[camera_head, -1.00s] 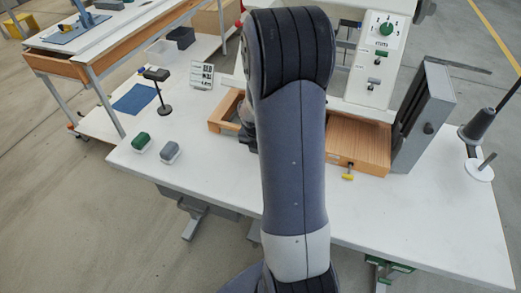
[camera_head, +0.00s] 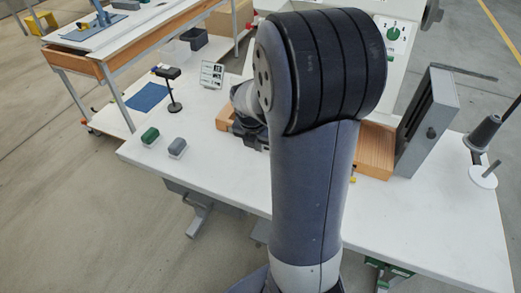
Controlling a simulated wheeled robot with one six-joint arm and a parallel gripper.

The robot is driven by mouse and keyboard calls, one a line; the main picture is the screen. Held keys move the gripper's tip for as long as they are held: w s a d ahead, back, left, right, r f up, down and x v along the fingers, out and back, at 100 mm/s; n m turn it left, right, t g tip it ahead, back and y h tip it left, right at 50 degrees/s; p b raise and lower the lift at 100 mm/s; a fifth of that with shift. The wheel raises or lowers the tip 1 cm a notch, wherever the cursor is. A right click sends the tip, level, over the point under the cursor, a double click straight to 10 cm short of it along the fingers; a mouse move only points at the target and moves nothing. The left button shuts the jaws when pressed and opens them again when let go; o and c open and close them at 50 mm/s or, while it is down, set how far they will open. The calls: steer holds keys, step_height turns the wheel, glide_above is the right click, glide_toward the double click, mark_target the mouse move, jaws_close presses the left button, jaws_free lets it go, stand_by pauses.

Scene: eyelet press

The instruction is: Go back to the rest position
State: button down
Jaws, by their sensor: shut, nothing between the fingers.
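My arm stands in the middle of the view, its large dark elbow up close to the camera. My gripper (camera_head: 250,136) shows only in part, as a dark shape left of the arm, over the white table (camera_head: 225,185). It is shut, with nothing held; its fingertips are hard to make out. My arm hides most of the press behind it.
A grey upright box (camera_head: 428,122) and a thread cone (camera_head: 484,132) stand at right. Green (camera_head: 150,136) and grey (camera_head: 177,147) small blocks lie at left, near a small black stand (camera_head: 173,105).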

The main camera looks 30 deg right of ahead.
steer(key=shift+s+a+r, duration=0.1)
steer(key=shift+r, duration=0.3)
steer(key=shift+f, duration=0.1)
